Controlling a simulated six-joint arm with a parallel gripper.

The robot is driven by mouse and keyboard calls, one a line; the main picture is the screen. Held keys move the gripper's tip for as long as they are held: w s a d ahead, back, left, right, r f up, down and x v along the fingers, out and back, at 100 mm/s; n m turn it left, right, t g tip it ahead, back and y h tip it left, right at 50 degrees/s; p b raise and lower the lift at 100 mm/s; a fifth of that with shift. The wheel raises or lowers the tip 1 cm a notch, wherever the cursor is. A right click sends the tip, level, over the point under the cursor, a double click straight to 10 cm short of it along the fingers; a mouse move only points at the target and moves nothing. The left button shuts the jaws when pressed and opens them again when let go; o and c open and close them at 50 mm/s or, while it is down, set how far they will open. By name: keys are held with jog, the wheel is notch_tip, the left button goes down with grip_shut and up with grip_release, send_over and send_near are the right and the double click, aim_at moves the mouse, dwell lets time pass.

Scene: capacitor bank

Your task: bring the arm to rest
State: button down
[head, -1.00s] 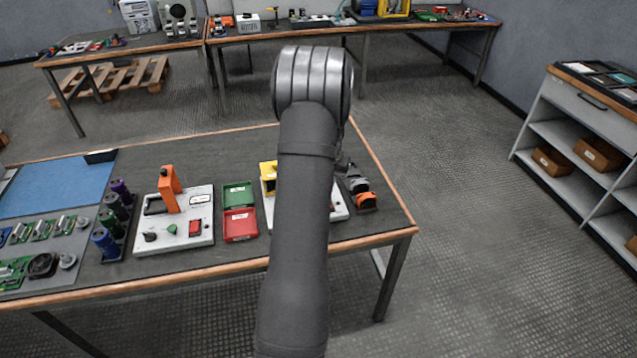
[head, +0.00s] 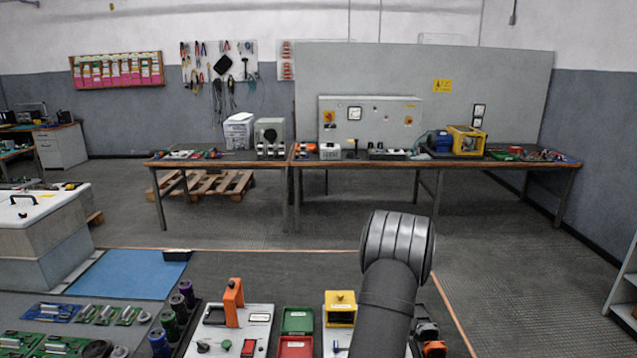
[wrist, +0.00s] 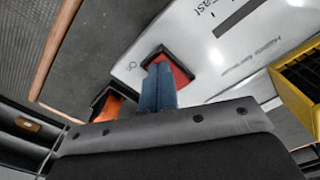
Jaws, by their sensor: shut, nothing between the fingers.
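My arm (head: 388,290) rises from the bottom edge in the head view, right of the yellow box (head: 340,308) on the near bench. My gripper is hidden in that view. In the wrist view my gripper (wrist: 158,82) shows blue fingers pressed together with nothing between them. The fingertips overlap a red part (wrist: 180,72) on a light grey lettered panel (wrist: 215,50); I cannot tell whether they touch it. An orange part in a dark holder (wrist: 112,104) is just left of the fingers.
The near bench holds a grey unit with an orange handle (head: 233,302), green (head: 297,320) and red (head: 295,347) bins, and several dark cylinders. A blue mat (head: 125,275) lies at left. A yellow slotted box (wrist: 298,85) is right in the wrist view. Floor right of the bench is clear.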

notch_tip(320, 180, up, 6)
jog(key=shift+r, duration=0.15)
notch_tip(320, 180, down, 7)
jog(key=s+r, duration=0.2)
jog(key=r, duration=0.6)
jog(key=s+r+t, duration=0.1)
jog(key=s+r, duration=0.1)
jog(key=r, duration=0.7)
jog(key=shift+s+d+r+h, duration=0.2)
jog(key=shift+s+d+h, duration=0.1)
jog(key=shift+s+h, duration=0.1)
